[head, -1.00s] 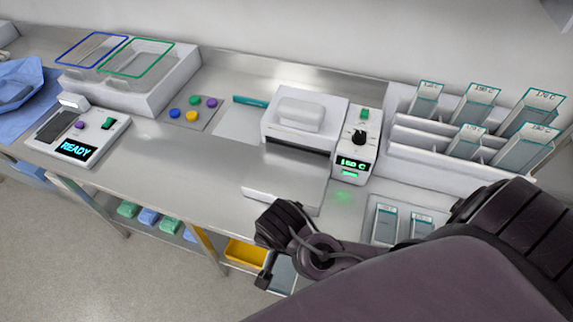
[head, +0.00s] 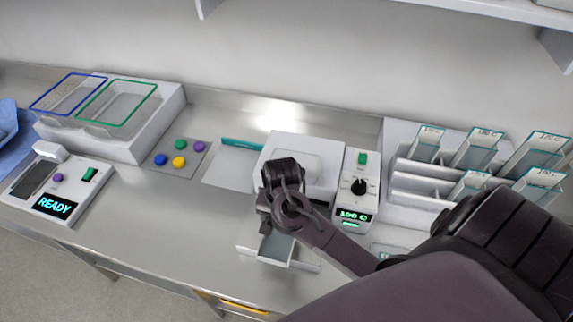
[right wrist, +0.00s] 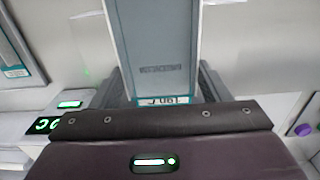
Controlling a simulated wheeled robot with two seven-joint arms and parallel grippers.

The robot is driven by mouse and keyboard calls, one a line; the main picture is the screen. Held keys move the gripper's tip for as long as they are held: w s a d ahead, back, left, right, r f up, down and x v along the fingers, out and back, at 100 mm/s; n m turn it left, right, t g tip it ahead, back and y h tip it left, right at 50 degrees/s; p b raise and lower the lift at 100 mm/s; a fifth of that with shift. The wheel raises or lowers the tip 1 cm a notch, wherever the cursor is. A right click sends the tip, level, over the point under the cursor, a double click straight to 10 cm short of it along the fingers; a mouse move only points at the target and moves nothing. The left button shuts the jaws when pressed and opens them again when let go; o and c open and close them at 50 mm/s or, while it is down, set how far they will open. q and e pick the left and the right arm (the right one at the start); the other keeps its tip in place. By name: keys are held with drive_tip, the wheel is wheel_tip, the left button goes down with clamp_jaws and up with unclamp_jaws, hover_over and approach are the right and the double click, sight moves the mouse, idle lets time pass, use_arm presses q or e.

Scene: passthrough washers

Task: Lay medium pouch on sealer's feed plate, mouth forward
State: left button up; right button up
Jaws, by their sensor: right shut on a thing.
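My right gripper (head: 272,225) is shut on a grey, pale-edged pouch (head: 277,247) over the sealer's front. In the right wrist view the pouch (right wrist: 155,45) extends away from the fingers, its teal labelled end close to the gripper; the label's reading is unclear. The sealer (head: 322,150) is a white box, partly hidden by my gripper. Its white feed plate (head: 248,244) shows at both sides of the pouch, which covers its middle. I cannot tell whether the pouch touches the plate. My left gripper is out of view.
The sealer's control unit (head: 355,190) with a lit green display stands at its right. A rack (head: 400,180) with several teal-topped pouches is farther right. A READY device (head: 60,190), two framed bins (head: 95,140) and coloured buttons (head: 180,155) stand left. The left-front counter is clear.

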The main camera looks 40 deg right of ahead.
drive_tip(key=w+d, duration=0.2)
drive_tip(key=d, duration=0.1)
drive_tip(key=shift+w, duration=0.25)
wheel_tip(320, 180, down, 3)
drive_tip(key=shift+r+p, duration=0.15)
drive_tip(key=shift+p, duration=0.6)
drive_tip(key=shift+f, duration=0.4)
drive_tip(key=o, duration=0.7)
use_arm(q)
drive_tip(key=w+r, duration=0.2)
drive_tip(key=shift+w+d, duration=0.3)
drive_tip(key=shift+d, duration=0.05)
use_arm(e)
drive_tip(key=shift+o, duration=1.2)
wheel_tip(320, 180, up, 8)
drive_tip(key=shift+f+b, duration=0.2)
drive_tip(key=shift+b, duration=0.5)
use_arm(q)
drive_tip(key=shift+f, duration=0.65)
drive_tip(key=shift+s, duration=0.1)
